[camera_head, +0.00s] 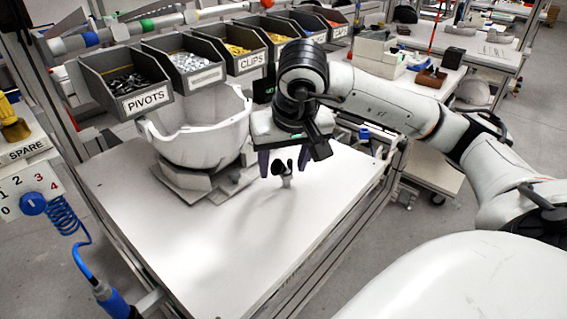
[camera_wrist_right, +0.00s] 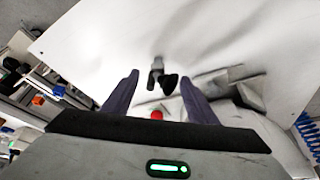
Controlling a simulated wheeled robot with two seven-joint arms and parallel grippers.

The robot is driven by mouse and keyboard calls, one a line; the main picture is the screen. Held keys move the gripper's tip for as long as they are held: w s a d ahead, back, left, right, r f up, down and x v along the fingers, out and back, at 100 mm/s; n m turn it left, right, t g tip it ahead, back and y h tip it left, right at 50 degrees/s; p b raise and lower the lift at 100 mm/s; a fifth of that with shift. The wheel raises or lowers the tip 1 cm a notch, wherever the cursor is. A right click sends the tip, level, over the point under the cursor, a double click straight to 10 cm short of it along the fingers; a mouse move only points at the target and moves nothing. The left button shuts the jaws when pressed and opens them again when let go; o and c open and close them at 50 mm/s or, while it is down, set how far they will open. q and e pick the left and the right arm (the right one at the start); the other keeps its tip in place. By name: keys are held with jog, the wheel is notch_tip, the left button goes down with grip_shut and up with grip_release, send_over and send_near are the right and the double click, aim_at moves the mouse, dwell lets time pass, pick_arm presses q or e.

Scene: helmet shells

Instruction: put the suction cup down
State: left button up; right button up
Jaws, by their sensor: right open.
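The suction cup (camera_head: 285,174), a small grey piece with black parts, is at the white tabletop and looks to stand on it. My right gripper (camera_head: 283,160) is just above it, its two purple fingers spread on either side. In the right wrist view the suction cup (camera_wrist_right: 156,74) shows beyond and between the open fingertips (camera_wrist_right: 159,78), with a gap on both sides. Its black round part (camera_wrist_right: 170,83) faces one finger. My left gripper is in neither view.
A white helmet shell (camera_head: 205,140) sits on a grey stand (camera_head: 190,182) left of the gripper. Labelled bins, including pivots (camera_head: 143,103) and clips (camera_head: 249,65), line the back. The tabletop's front (camera_head: 220,260) is clear. A blue coiled hose (camera_head: 68,222) hangs at left.

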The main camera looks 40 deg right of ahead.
jog(key=shift+c, duration=0.5)
jog(key=c, duration=1)
